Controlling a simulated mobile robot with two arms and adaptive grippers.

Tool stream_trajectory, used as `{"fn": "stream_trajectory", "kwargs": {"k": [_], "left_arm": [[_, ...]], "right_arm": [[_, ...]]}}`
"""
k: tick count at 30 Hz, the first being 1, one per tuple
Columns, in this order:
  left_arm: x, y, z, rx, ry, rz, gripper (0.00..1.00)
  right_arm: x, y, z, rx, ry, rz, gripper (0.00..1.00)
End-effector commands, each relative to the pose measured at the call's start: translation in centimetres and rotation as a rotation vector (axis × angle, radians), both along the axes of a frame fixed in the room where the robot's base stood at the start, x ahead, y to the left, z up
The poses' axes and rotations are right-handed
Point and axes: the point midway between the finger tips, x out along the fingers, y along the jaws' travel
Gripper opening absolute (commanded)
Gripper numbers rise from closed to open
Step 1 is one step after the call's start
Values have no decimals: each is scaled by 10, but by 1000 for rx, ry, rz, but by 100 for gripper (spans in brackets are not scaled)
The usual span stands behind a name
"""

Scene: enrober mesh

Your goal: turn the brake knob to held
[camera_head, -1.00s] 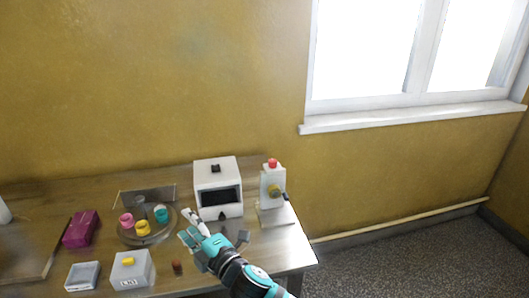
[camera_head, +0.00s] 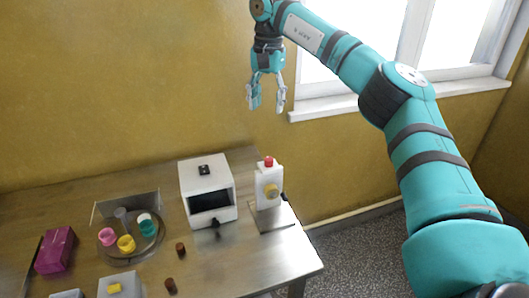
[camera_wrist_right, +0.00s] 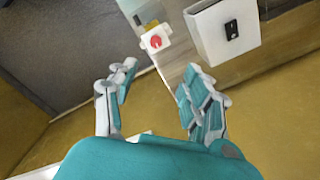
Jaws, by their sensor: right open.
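A white machine (camera_head: 205,178) with a dark window stands at the back of the table. It has a small black knob (camera_head: 215,222) low on its front and a black switch (camera_head: 204,169) on top. Beside it stands a white post (camera_head: 262,180) with a red button (camera_head: 268,161) on top and a yellow knob (camera_head: 270,191) on its face. No label shows which knob is the brake. My right gripper (camera_head: 267,104) is open and empty, pointing down high above the post. In the right wrist view, the red button (camera_wrist_right: 156,42) shows beyond its fingertips. My left gripper is out of view.
A round tray (camera_head: 130,252) holds pink, yellow and teal pieces. A magenta box (camera_head: 56,250), grey boxes and two small brown cylinders (camera_head: 181,249) are on the table. The window sill (camera_head: 320,112) is behind my right arm. The table's front right is clear.

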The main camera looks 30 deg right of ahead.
Motion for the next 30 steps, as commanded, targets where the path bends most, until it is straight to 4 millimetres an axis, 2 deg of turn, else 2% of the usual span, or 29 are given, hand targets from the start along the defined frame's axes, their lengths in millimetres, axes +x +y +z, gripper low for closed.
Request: {"fn": "stream_trajectory", "kwargs": {"k": [2,5,24,30], "left_arm": [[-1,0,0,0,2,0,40],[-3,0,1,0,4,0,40],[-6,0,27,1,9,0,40],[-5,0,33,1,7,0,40]], "right_arm": [[-4,-7,3,-16,13,-2,49],[-5,-8,-6,-19,15,-1,49],[-5,-6,-135,-15,15,-2,49],[-5,-6,-160,-15,13,-2,49]]}}
